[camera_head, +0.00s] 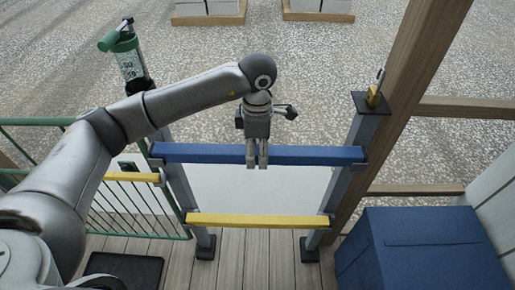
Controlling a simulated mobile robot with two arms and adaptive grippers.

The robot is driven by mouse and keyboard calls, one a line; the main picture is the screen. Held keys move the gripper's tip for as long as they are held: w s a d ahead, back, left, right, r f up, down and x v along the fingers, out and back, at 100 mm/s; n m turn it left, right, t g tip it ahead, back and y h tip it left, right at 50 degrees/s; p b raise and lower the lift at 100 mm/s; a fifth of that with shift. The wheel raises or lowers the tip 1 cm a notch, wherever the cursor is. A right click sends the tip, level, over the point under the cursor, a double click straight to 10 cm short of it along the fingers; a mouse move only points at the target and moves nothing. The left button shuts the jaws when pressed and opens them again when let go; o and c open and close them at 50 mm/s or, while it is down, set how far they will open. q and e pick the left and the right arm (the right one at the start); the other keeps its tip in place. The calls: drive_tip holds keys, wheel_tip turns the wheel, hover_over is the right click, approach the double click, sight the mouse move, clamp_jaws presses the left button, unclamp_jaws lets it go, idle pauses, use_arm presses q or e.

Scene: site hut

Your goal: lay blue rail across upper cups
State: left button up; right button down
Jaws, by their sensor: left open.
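The blue rail (310,156) lies level between two grey posts in the head view. Its left end is at the upper cup on the left post (178,184), and its right end is at the upper cup on the right post (345,180). The cups are mostly hidden by the rail, so how deeply it sits cannot be told. My left gripper (257,163) points down at the middle of the rail, with its fingers at the rail, and it is open. My right gripper is not in view.
A yellow rail (258,221) spans the posts lower down. A green gate (130,207) stands at left, with a green-topped cylinder (129,62) behind it. A large blue box (425,250) fills the lower right. A wooden post (408,75) and a padlock (374,95) stand at right.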

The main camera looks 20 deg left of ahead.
use_arm(q)
wheel_tip(320, 180, up, 12)
idle(0.4)
drive_tip(key=shift+f, duration=0.15)
